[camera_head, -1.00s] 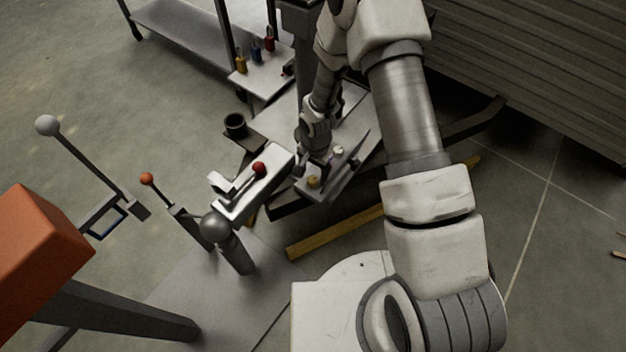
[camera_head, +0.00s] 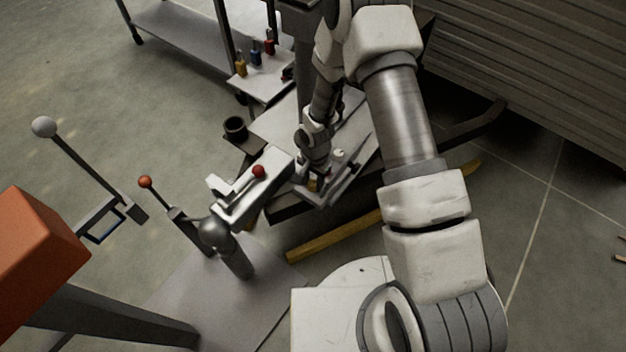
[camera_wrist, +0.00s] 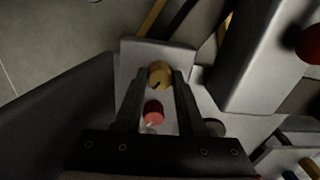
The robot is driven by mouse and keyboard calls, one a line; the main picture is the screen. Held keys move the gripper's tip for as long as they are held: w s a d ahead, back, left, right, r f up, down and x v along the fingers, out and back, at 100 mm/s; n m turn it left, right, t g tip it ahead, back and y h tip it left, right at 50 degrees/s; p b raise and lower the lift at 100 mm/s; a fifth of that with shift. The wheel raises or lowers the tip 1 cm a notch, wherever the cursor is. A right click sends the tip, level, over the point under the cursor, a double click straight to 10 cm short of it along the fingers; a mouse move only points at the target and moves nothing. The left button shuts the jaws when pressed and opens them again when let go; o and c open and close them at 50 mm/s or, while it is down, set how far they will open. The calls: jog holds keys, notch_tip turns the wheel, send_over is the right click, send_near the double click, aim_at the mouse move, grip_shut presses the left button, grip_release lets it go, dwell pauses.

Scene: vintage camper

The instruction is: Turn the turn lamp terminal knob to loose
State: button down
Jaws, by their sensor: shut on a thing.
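A brass-yellow knob (camera_wrist: 159,74) stands on a pale panel (camera_wrist: 150,52) in the wrist view, with a dark mark on its face. My gripper (camera_wrist: 160,80) has one finger on each side of it and is shut on it. A red knob (camera_wrist: 153,112) sits on the same panel, between the fingers and nearer the palm. In the head view, the brass knob (camera_head: 312,185) is partly hidden by my gripper (camera_head: 314,178). No label tells which knob is the turn lamp terminal.
A light block with a red ball-topped lever (camera_head: 258,171) stands just left of my gripper. A black cup (camera_head: 235,129) is behind it. A white knob (camera_head: 338,155) is on the panel to the right. Ball-topped levers (camera_head: 145,182) and an orange box (camera_head: 36,245) are farther left.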

jog(key=shift+n, duration=0.4)
jog(key=n, duration=0.4)
jog(key=shift+n, duration=0.4)
jog(key=n, duration=0.6)
jog(key=shift+n+p, duration=0.3)
jog(key=shift+p, duration=0.1)
jog(key=n, duration=0.6)
jog(key=shift+w+g+p, duration=0.1)
jog(key=shift+g+p, duration=0.2)
jog(key=shift+p, duration=0.05)
jog(key=n, duration=0.5)
jog(key=shift+a+n+p, duration=0.1)
jog(key=shift+n+p, duration=0.2)
jog(key=shift+p, duration=0.1)
jog(key=c, duration=0.5)
grip_release()
